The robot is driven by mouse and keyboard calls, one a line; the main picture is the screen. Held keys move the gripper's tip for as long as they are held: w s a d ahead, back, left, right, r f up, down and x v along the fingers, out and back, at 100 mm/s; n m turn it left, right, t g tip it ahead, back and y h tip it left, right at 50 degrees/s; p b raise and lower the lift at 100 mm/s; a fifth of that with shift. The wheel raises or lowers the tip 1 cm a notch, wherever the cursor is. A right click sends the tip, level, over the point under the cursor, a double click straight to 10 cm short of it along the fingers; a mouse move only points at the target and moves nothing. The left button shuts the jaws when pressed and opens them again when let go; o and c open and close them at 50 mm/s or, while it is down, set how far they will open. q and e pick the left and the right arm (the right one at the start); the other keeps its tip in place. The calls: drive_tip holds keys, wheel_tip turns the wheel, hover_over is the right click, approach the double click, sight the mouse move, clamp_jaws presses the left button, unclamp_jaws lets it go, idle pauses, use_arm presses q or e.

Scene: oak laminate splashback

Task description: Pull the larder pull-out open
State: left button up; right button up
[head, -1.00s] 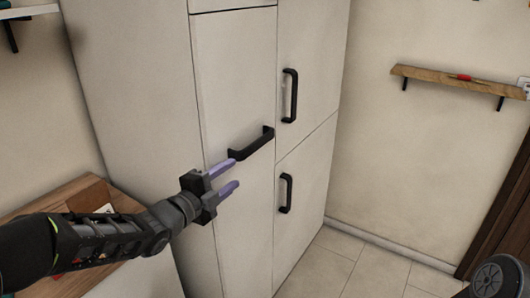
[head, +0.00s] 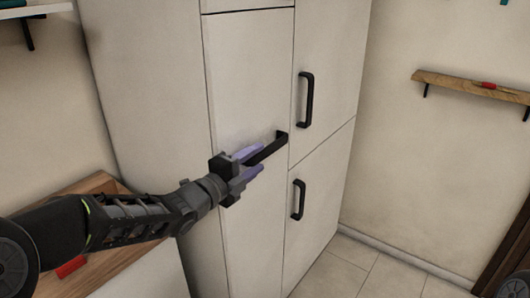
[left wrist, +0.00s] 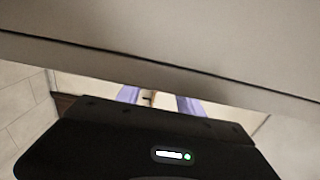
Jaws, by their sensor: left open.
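The larder pull-out (head: 250,70) is the tall, narrow off-white front in the middle of the cabinet, and it looks shut, flush with its neighbours. Its black bar handle (head: 270,147) runs across the front. My left gripper (head: 254,164) is open, with its two purple fingers at the left end of this handle, one above and one below the bar as seen from the head. The fingers hide that end of the handle, and I cannot tell whether they touch it. In the left wrist view the purple fingertips (left wrist: 160,102) show apart. My right gripper is not in view.
Two doors with upright black handles, an upper one (head: 306,100) and a lower one (head: 298,199), are right of the pull-out. A wood-topped counter (head: 75,200) lies at left below my left arm. A wooden wall shelf (head: 465,86) hangs at right. Tiled floor (head: 365,270) is clear.

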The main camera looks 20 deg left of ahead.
sight(265, 157)
use_arm(q)
drive_tip(key=x, duration=0.4)
drive_tip(key=shift+w+p, duration=0.2)
drive_tip(key=shift+p, duration=0.1)
drive_tip(key=shift+c, duration=0.4)
clamp_jaws()
idle(0.8)
